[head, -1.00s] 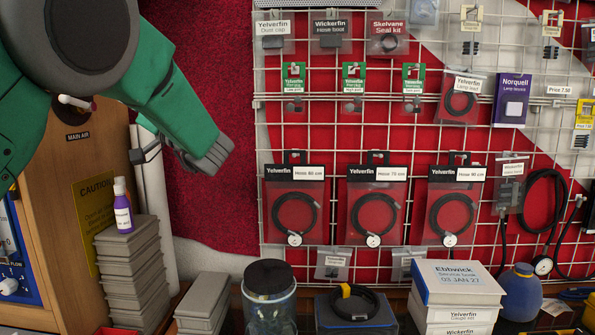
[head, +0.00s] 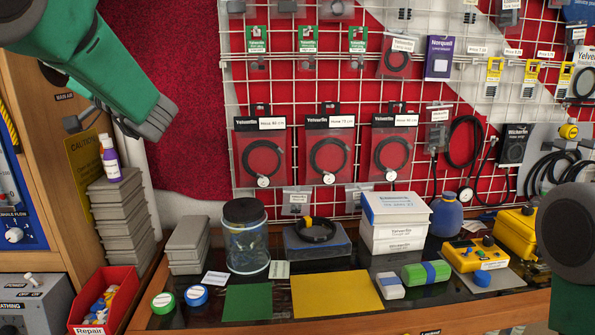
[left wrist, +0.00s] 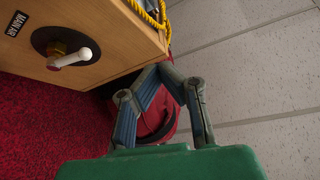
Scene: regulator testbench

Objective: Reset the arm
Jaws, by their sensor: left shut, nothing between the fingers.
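My left arm, green with a grey gripper (head: 160,120), hangs at the upper left in the head view, in front of the wooden cabinet (head: 38,115) and above a stack of grey boxes. The gripper is shut and empty, apart from the bench and the wall goods. In the left wrist view the grey-blue fingers (left wrist: 165,75) come together in front of a red rounded thing (left wrist: 158,122). A white-handled valve (left wrist: 72,58) on the wooden cabinet is to their left, beside a MAIN AIR label. A dark and green part of my right arm shows at the right edge; its gripper is out of view.
A purple bottle (head: 110,160) stands on the grey box stack (head: 118,215), below the left gripper. The bench holds a clear jar (head: 246,245), white boxes (head: 395,225), a yellow mat (head: 335,293) and a yellow device (head: 475,256). Packaged hoses hang on the wall grid.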

